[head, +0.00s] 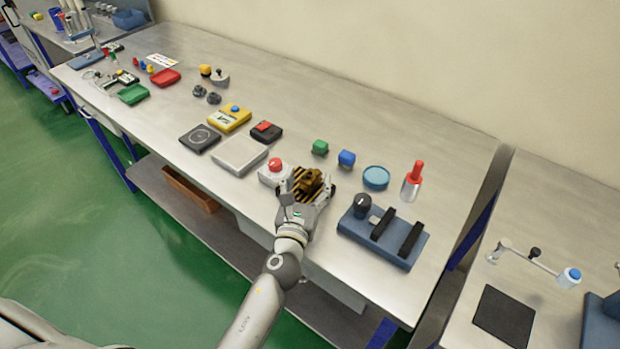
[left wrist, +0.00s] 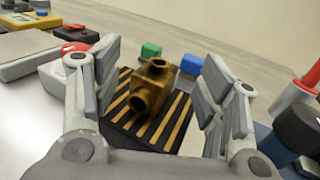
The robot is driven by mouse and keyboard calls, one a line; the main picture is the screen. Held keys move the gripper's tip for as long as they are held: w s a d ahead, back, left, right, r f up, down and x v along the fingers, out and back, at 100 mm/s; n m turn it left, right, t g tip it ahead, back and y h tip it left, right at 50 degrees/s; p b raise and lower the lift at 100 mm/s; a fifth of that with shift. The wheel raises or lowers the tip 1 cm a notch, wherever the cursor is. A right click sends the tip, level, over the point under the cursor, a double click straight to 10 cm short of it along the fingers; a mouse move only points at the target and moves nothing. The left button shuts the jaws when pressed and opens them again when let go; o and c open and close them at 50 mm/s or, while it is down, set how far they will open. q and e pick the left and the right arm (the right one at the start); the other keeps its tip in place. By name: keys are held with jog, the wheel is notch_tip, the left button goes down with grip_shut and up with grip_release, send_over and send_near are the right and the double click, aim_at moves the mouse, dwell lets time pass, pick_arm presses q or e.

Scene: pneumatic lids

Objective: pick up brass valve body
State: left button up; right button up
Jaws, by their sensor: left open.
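The brass valve body (head: 309,181) stands on a black-and-yellow striped pad (head: 324,197) near the front of the workbench. In the left wrist view the brass valve body (left wrist: 154,87) shows its round ports, and the striped pad (left wrist: 122,112) lies under it. My left gripper (head: 307,188) is open, with its fingers at either side of the valve body. In the left wrist view the left gripper (left wrist: 155,90) shows a gap between each finger and the brass. My right gripper is not in view.
A red-button box (head: 272,173) stands close left of the gripper. A blue fixture with black straps (head: 382,235) is to the right. Green (head: 320,147) and blue (head: 346,159) blocks, a blue round dish (head: 376,177) and a red-topped bottle (head: 411,184) stand behind.

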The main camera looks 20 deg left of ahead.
aim_at(310, 177)
pick_arm(q)
jog(key=shift+w, duration=1.25)
jog(key=shift+w+a, duration=0.1)
jog(key=shift+w, duration=0.25)
jog(key=shift+s, duration=0.1)
jog(key=c, duration=1.5)
grip_shut()
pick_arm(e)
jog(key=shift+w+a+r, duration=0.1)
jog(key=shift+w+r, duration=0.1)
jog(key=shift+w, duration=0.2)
